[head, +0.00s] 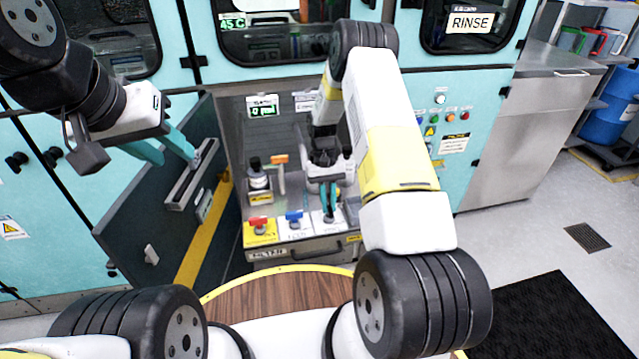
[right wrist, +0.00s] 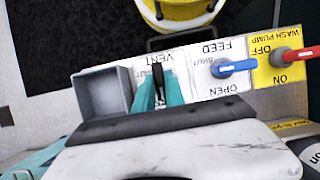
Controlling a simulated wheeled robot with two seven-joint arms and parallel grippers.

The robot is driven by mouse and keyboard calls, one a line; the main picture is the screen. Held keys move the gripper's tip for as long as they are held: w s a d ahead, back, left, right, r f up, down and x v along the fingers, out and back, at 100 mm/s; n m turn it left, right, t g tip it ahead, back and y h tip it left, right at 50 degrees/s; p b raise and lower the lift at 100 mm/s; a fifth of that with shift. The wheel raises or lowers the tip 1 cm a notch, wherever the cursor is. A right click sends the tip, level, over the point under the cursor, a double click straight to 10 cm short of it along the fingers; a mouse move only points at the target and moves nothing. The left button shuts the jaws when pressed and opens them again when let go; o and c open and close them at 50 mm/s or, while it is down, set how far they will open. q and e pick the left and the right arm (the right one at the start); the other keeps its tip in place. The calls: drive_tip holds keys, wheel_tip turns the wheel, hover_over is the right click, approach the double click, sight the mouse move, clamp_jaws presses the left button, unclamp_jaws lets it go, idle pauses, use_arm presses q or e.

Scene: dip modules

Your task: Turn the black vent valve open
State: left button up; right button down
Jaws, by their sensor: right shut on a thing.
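The black vent valve (right wrist: 158,73) is on a white plate marked VENT in the right wrist view. Its handle stands between the two teal fingers of my right gripper (right wrist: 158,94), which is shut on it. The handle lies along the fingers, up and down in that view, unlike the sideways blue handle. The fingers and palm hide the lower part of the plate. In the head view my right gripper (head: 328,200) reaches down to the valve panel's right plate. My left gripper (head: 166,148) is open and empty, by the open dark door.
The blue feed valve (right wrist: 235,66) and red wash pump switch (right wrist: 298,54) sit beside the vent valve. A grey open box (right wrist: 102,92) stands on its other side. The open door (head: 165,225) bounds the left.

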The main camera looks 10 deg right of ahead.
drive_tip(key=c, duration=1.4)
unclamp_jaws()
drive_tip(key=shift+r, duration=0.15)
drive_tip(key=v, duration=0.7)
drive_tip(key=shift+r, duration=0.3)
drive_tip(key=shift+w, duration=0.15)
drive_tip(key=s+r+t+y, duration=0.1)
drive_tip(key=s+r+t, duration=0.25)
drive_tip(key=r, duration=0.85)
drive_tip(key=s+r+t, duration=0.2)
drive_tip(key=s+r, duration=0.3)
drive_tip(key=r, duration=0.7)
drive_tip(key=s+a+r+t, duration=0.1)
drive_tip(key=s+r, duration=0.3)
drive_tip(key=s, duration=0.5)
drive_tip(key=s+a+r+t+y, duration=0.1)
drive_tip(key=s+r+t, duration=0.3)
drive_tip(key=s, duration=0.6)
drive_tip(key=shift+r, duration=0.45)
